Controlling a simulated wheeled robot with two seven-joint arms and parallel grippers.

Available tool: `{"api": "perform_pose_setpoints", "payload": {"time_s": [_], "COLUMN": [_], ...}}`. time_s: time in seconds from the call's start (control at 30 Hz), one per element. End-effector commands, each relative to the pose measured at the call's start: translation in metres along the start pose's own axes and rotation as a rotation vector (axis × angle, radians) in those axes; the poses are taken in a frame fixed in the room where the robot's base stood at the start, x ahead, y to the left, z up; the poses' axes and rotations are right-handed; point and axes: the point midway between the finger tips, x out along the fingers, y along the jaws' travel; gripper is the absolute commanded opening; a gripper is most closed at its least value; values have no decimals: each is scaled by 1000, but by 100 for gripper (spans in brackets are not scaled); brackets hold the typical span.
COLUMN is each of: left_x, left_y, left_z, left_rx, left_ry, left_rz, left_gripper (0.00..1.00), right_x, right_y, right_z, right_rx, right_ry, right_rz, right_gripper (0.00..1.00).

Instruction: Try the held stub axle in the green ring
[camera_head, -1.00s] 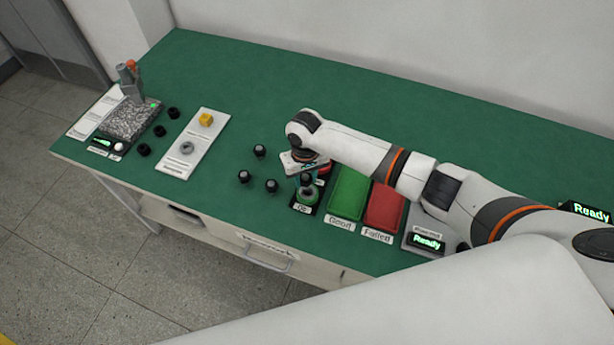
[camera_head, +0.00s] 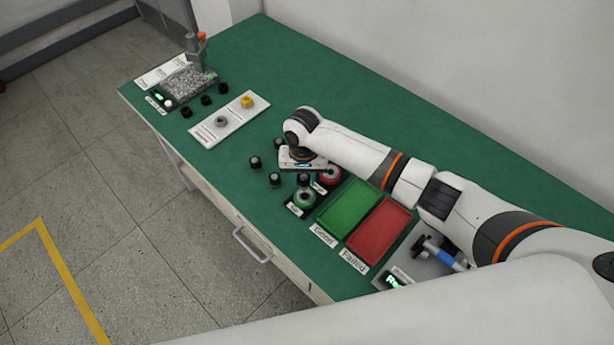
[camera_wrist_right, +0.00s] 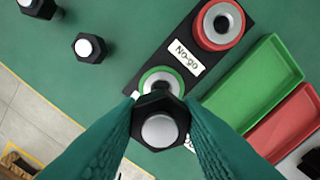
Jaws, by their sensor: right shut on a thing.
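My right gripper (camera_wrist_right: 160,118) is shut on a stub axle (camera_wrist_right: 159,130), a black hexagonal body with a silver end. The held axle (camera_head: 304,180) also shows in the head view, below my right gripper (camera_head: 303,171). The green ring (camera_wrist_right: 160,73) lies directly beneath it in the wrist view, its near part hidden by the axle. In the head view the green ring (camera_head: 304,204) is just below the axle. I cannot tell whether the axle's lower end is above the ring or inside it. My left gripper is not in view.
A red ring (camera_wrist_right: 240,29) labelled No-go sits beside the green one. A green tray (camera_head: 350,207) and a red tray (camera_head: 381,228) stand to the right. Several stub axles (camera_head: 255,162) stand to the left. A white card (camera_head: 230,119) lies farther left.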

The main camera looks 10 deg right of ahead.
Motion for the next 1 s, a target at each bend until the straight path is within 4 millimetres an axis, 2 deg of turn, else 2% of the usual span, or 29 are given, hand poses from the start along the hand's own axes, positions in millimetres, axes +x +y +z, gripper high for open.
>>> {"api": "perform_pose_setpoints", "payload": {"time_s": [0.33, 0.6, 1.0], "left_x": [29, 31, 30], "left_y": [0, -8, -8], "left_z": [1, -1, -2], "left_rx": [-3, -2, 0], "left_ry": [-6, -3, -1], "left_rz": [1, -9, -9], "left_gripper": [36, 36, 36], "right_x": [24, 38, 39], "right_y": [0, 0, 0], "right_z": [0, 0, 0], "right_rx": [-3, -2, -2], "right_ry": [-3, -1, -1], "right_rz": [0, 1, 1], "right_gripper": [2, 2, 2]}}
